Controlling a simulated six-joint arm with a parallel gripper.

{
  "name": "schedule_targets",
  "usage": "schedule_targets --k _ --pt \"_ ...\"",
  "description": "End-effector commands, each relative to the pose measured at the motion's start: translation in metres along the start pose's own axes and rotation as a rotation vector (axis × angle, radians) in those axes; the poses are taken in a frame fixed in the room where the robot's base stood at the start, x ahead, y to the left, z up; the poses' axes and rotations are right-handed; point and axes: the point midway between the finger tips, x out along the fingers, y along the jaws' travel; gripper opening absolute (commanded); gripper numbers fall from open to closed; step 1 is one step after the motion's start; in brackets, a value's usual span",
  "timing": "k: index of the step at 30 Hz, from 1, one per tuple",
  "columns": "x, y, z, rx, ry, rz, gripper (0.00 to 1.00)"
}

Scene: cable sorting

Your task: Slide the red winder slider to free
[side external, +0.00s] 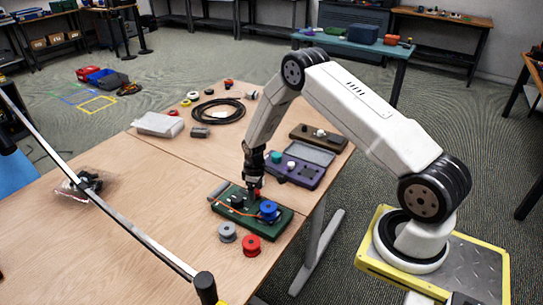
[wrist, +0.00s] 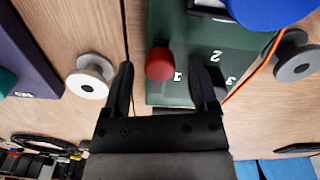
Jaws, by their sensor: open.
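A green winder board (side external: 285,222) lies on the wooden table, and in the wrist view its face (wrist: 180,20) carries the white numbers 1, 2 and 3. A round red slider knob (wrist: 159,64) stands on it beside the number 1. In the side view the knob (side external: 257,193) is partly hidden by my gripper. My gripper (side external: 253,178) points down over the board. In the wrist view my gripper (wrist: 162,72) is open, with one finger on each side of the red knob; I cannot tell whether either touches it.
A blue spool (side external: 268,208) with an orange cable sits on the board. A grey spool (side external: 227,232) and a red spool (side external: 251,245) stand in front. A purple case (side external: 305,176) lies behind, with a white spool (wrist: 90,76) beside the board.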

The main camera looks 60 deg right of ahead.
Motion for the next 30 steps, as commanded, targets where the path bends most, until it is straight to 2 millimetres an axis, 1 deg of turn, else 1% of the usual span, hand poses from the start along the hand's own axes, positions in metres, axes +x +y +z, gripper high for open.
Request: schedule_targets --k 8,9,11,12,14,15,30 --pt "0.0009 0.0000 0.0000 0.000 0.000 0.000 0.75" --pt "0.0009 0.0000 0.0001 0.000 0.000 0.000 0.63" --pt "0.0009 -0.0001 0.0001 0.000 0.000 0.000 0.44" --pt "0.0008 -0.0001 0.0001 0.000 0.000 0.000 0.31" --pt "0.0008 -0.0001 0.0001 0.000 0.000 0.000 0.12" --pt "0.0008 -0.0001 0.0001 0.000 0.000 0.000 0.00" --pt "0.0006 -0.0002 0.0002 0.000 -0.001 -0.001 0.00"
